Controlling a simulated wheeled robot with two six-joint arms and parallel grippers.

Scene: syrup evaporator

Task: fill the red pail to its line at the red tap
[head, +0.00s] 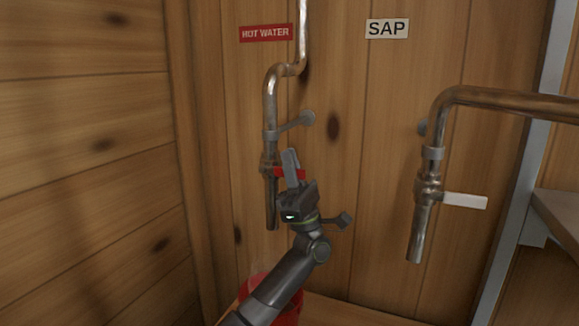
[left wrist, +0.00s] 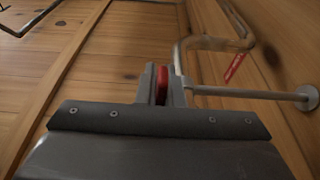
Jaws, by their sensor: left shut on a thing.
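The red tap is a copper pipe on the wooden wall under a red HOT WATER sign (head: 266,33). Its red lever (head: 279,172) points right from the valve. My left gripper (head: 291,170) is shut on this lever. The left wrist view shows the red lever (left wrist: 162,84) between the fingers. The spout (head: 272,215) points straight down. The red pail (head: 257,285) stands below the spout, largely covered by my left arm. Its line and the level inside are hidden. I cannot tell whether water runs from the spout. My right gripper is not in view.
A grey metal post (head: 520,170) and a ledge stand at the far right. A wooden side wall (head: 85,160) closes the left.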

